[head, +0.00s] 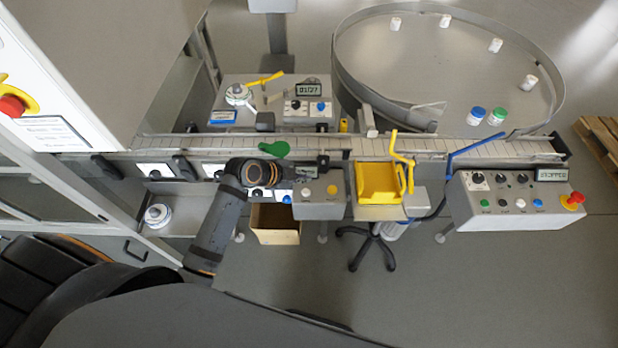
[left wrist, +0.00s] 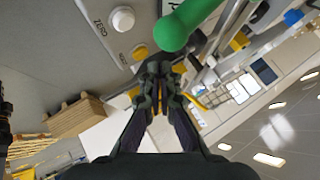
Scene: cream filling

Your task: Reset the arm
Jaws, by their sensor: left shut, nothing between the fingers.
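My left gripper (left wrist: 160,72) is shut and empty in the left wrist view, its two dark fingers together. In the head view my left arm reaches in from the lower left to the front of the conveyor, its wrist over the control boxes. A green rounded handle (head: 274,149) is close to my left wrist; it also shows just beyond the fingertips in the left wrist view (left wrist: 178,30). A grey button box (head: 320,207) with a white and a yellow button is just right of the wrist. My right gripper is not in view.
The conveyor (head: 480,151) runs across behind the arm. A yellow bin (head: 377,186), a control panel (head: 500,215) and a round turntable (head: 430,75) with several jars are to the right. A cardboard box (head: 275,236) is below the button box. The floor at lower right is clear.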

